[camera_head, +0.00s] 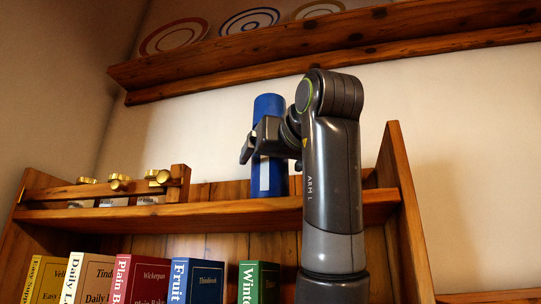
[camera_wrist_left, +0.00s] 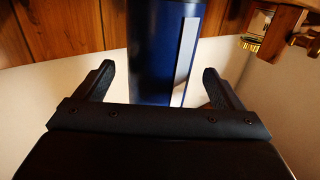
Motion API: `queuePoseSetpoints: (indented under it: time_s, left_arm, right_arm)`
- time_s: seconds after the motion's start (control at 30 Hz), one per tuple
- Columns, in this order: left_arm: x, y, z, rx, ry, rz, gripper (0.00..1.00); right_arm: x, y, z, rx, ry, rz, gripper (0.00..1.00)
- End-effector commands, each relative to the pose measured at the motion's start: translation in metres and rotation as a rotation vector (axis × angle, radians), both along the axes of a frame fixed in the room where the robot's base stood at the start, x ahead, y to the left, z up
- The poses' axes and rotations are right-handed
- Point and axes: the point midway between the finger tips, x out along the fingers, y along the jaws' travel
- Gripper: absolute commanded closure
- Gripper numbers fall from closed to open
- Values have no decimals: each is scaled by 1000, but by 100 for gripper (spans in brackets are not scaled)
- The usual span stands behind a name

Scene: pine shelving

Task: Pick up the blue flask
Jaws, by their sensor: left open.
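The blue flask (camera_head: 268,105) is a tall blue cylinder with a pale strip on its side, standing upright on the upper wooden shelf. My left gripper (camera_head: 256,147) is at the flask, in front of its middle part and hiding some of it. In the left wrist view the flask (camera_wrist_left: 150,50) shows between the two spread black fingers, with a visible gap on each side. The left gripper is open. My right gripper is in neither view.
Brass-lidded jars (camera_head: 158,178) stand behind a wooden rail (camera_head: 95,188) at the shelf's left. Several books (camera_head: 140,278) fill the level below. A higher shelf (camera_head: 330,45) with plates runs above the flask. The shelf's side panel (camera_head: 405,200) is right of my arm.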

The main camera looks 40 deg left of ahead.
Motion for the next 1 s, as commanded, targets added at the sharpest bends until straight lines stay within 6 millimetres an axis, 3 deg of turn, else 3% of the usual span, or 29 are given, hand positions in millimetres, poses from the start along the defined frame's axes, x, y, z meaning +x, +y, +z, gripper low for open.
queuePoseSetpoints:
  time_s: [0.03,0.2,0.5,0.9,1.0]
  left_arm:
    - [3,7,3,0,1,3,10]
    - [11,22,1,-1,0,3,10]
    - [13,25,-1,0,0,0,10]
    - [13,25,-1,0,1,1,63]
    - [13,25,-1,1,0,1,70]
  right_arm:
    - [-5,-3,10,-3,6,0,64]
    - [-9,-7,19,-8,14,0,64]
    - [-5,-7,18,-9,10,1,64]
    - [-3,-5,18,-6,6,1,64]
    - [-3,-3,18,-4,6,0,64]
